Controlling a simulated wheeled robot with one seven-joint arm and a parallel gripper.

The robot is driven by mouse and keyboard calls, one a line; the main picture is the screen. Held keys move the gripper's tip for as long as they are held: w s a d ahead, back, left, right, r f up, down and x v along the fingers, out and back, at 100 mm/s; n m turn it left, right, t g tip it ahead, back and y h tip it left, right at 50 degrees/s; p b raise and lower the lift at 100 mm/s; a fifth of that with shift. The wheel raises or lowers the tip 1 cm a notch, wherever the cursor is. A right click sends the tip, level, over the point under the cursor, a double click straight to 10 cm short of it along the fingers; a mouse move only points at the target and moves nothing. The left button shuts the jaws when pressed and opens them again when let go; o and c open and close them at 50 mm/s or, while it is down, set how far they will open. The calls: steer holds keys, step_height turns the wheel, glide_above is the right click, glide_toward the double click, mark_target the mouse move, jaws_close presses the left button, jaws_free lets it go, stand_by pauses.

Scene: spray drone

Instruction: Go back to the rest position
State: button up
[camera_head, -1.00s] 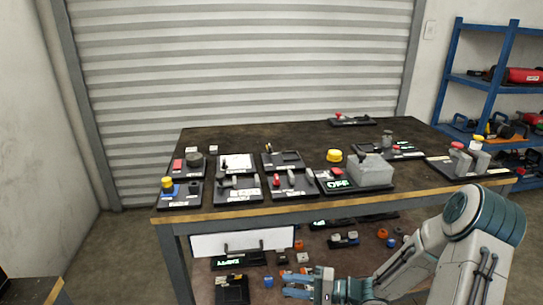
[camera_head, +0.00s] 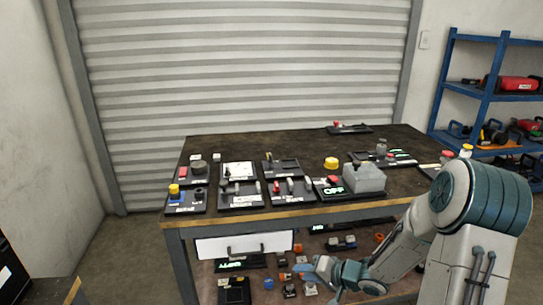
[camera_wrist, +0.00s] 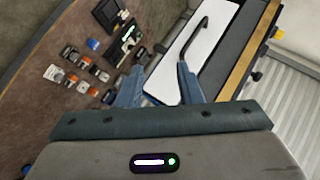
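My gripper (camera_head: 308,272) is below the tabletop, in front of the workbench's lower shelf and to the right of the white drawer. In the wrist view my gripper (camera_wrist: 158,88) shows two blue-grey fingers set apart with nothing between them. The white drawer front (camera_head: 222,247) with its dark handle shows under the table's left half. In the wrist view the drawer front (camera_wrist: 185,65) and its handle (camera_wrist: 188,38) lie just beyond the fingers, with no clear contact.
The workbench top (camera_head: 300,146) holds several dark panels with buttons and switches, and a grey block (camera_head: 364,178). The lower shelf (camera_wrist: 60,110) carries several small blocks. A blue rack (camera_head: 490,95) stands at the right.

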steer(key=s+d+r+h+p, duration=0.1)
steer(key=d+r+h+p, duration=0.2)
steer(key=r, duration=0.3)
steer(key=s+d+r+n+h+p, duration=0.1)
steer(key=d+r+h+p, duration=0.1)
steer(key=d+r+h, duration=0.35)
steer(key=s+d+r+h+p, duration=0.1)
steer(key=r+h+p, duration=0.15)
steer(key=r, duration=0.55)
steer(key=s+a+r+n+g+p, duration=0.1)
steer(key=s+a+r+g+p, duration=0.1)
steer(key=s+r, duration=0.4)
steer(key=s+a+r+n+g+y+p, duration=0.1)
steer(key=s+r+p, duration=0.4)
steer(key=s, duration=0.8)
step_height(320, 180, up, 2)
steer(key=shift+s+a+r+g+y, duration=0.1)
steer(key=shift+s+a+g+y, duration=0.25)
steer(key=shift+a+g, duration=0.25)
